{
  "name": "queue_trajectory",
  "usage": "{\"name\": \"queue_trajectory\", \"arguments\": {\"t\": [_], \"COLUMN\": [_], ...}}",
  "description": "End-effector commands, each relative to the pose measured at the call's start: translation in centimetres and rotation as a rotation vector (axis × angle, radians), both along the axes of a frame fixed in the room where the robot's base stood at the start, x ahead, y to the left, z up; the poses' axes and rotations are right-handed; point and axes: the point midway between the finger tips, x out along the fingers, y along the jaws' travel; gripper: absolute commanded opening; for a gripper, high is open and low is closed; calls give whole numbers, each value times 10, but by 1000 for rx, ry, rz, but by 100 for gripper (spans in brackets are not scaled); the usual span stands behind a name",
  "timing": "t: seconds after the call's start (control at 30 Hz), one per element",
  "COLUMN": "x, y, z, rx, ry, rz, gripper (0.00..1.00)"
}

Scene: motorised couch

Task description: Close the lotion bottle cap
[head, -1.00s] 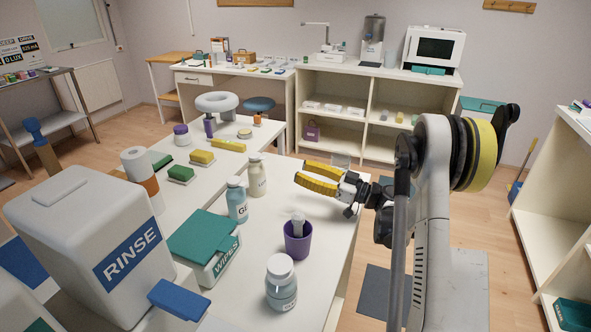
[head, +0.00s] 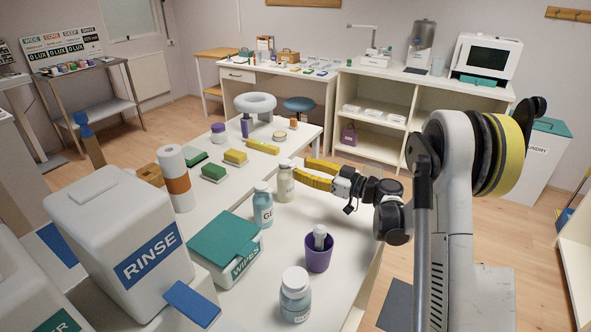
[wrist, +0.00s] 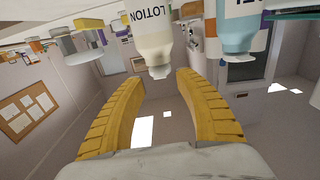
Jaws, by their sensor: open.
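The lotion bottle (head: 286,186) is cream with a pale top and stands upright on the white table, behind the blue gel bottle (head: 263,208). In the wrist view, which is upside down, the lotion bottle (wrist: 150,38) shows its label, and its narrow pale cap end (wrist: 160,72) points down in the picture. I cannot tell how far the cap is open. My gripper (head: 300,171) is open, with yellow ridged fingers reaching left at the height of the bottle's top. In the wrist view my gripper (wrist: 160,78) has the cap end lined up between its fingertips, with nothing held.
A purple cup (head: 319,258) and another white-capped bottle (head: 295,297) stand at the table's near edge. A green-lidded wipes box (head: 225,245) and a large rinse container (head: 120,240) are at left. A yellow block (head: 263,147) lies behind the lotion bottle.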

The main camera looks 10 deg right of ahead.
Motion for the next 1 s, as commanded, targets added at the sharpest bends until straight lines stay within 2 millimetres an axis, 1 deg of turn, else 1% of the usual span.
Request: {"name": "queue_trajectory", "arguments": {"t": [0.03,0.2,0.33,0.57,0.67,0.7,1.0], "x": [6,20,23,24,24,24,24], "y": [8,20,24,24,24,24,24], "z": [-2,-1,0,1,1,1,-1], "rx": [0,0,0,1,1,1,6], "ry": [0,0,0,-1,-1,-1,-6], "rz": [3,2,0,0,0,0,0], "gripper": [40,40,40,40,11,0,0]}}
